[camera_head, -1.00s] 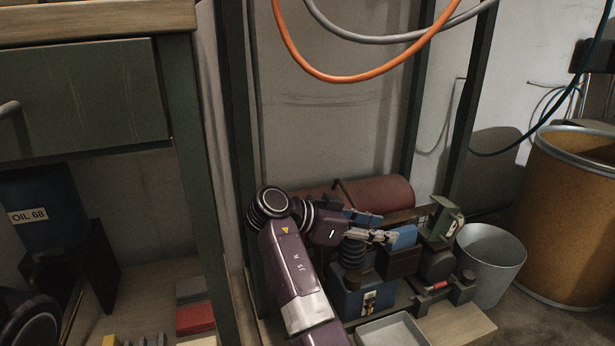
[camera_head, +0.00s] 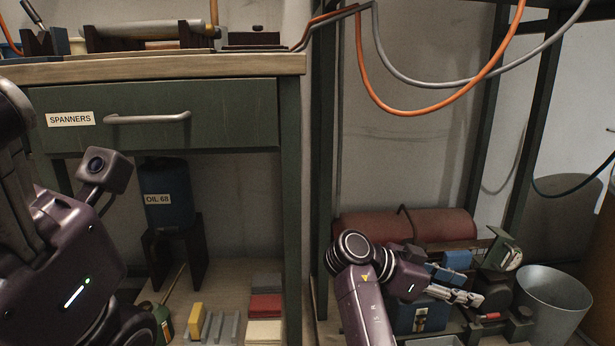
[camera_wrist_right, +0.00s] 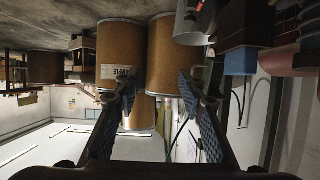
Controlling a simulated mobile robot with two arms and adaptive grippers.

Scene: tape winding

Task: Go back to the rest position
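My right gripper (camera_head: 460,295) reaches over the cluttered low shelf in the head view, close to a small blue block (camera_head: 457,260). In the right wrist view my right gripper (camera_wrist_right: 158,92) has its two fingers spread apart, with nothing held between them. My left arm (camera_head: 70,265) comes in large at the left edge of the head view, with a small camera on it. Its gripper fingers are not visible.
A green bench with a spanners drawer (camera_head: 225,115) stands at left, an oil can (camera_head: 166,195) beneath it. A red cylinder (camera_head: 440,226) lies behind my right arm; a grey bucket (camera_head: 552,300) stands right. Orange hose (camera_head: 400,112) hangs above. Barrels (camera_wrist_right: 118,50) show in the wrist view.

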